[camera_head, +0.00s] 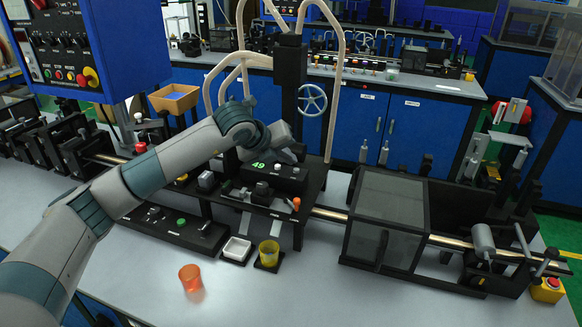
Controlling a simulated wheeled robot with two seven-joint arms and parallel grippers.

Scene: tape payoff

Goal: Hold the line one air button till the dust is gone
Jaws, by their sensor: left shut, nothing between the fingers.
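My left arm reaches in from the left, and its gripper (294,153) is over the black machine station (285,182), just behind a green display reading 49 (258,165). The gripper is shut and empty; its fingertips are small and partly hidden, so I cannot tell whether they touch a button. I cannot tell which button is the line one air button. No dust can be made out. My right gripper is not in view.
A dark mesh guard box (385,225) stands right of the station. A blue control cabinet (95,45) hangs upper left.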

